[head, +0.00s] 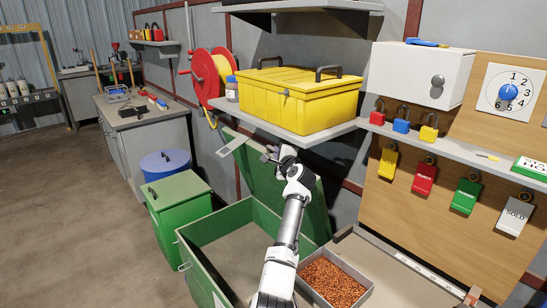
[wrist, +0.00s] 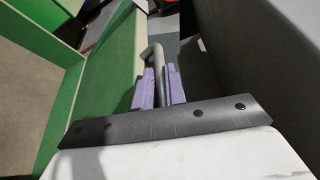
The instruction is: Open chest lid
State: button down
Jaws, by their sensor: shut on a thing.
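The green chest (head: 192,262) stands on the floor in the lower middle of the head view. Its lid (head: 257,178) is raised and stands steeply at the back, so the inside shows. A metal hasp (head: 233,147) sticks out from the lid's upper edge. My gripper (head: 271,154) is at the lid's upper edge. In the wrist view its purple fingers (wrist: 160,88) are shut around a grey bar handle (wrist: 153,53) beside the green lid panel (wrist: 104,85). My arm hides part of the lid and the chest's right side.
A shelf (head: 225,113) with a yellow toolbox (head: 310,104) overhangs close above my gripper. A tray (head: 365,285) of copper-coloured scrap lies right of the chest. A smaller green bin (head: 178,188) and a blue drum (head: 165,163) stand to the left. Open floor lies farther left.

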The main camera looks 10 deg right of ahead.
jog(key=shift+a, duration=0.15)
jog(key=c, duration=1.5)
grip_release()
jog(key=shift+o, duration=0.2)
jog(key=b+v, duration=0.3)
jog(key=v, duration=1)
jog(key=shift+s, duration=0.4)
jog(key=shift+r, duration=0.1)
